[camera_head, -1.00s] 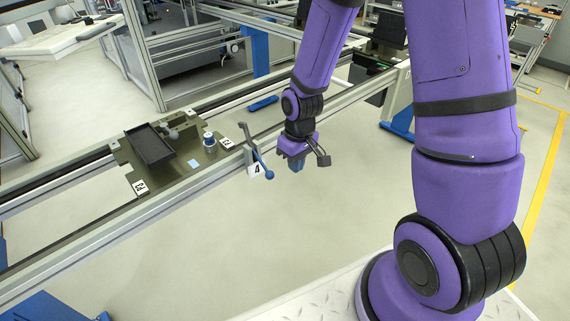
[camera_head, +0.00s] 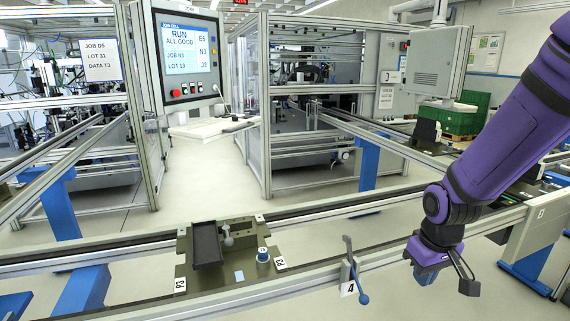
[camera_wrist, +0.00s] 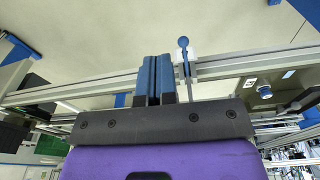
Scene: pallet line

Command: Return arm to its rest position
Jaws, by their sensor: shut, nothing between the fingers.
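My purple arm comes in from the right in the head view. My gripper (camera_head: 422,272) hangs in front of the conveyor rail, to the right of the lever with the blue knob. In the wrist view my gripper (camera_wrist: 154,80) shows its two blue fingers together, with nothing between them. The fingers are apart from the rail and the lever.
A pallet plate (camera_head: 187,272) with a black tray (camera_head: 207,243) sits on the conveyor, left of the lever (camera_head: 350,265). A control screen (camera_head: 188,60) stands behind. Green crates (camera_head: 458,117) are at the back right. Open floor lies between the cells.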

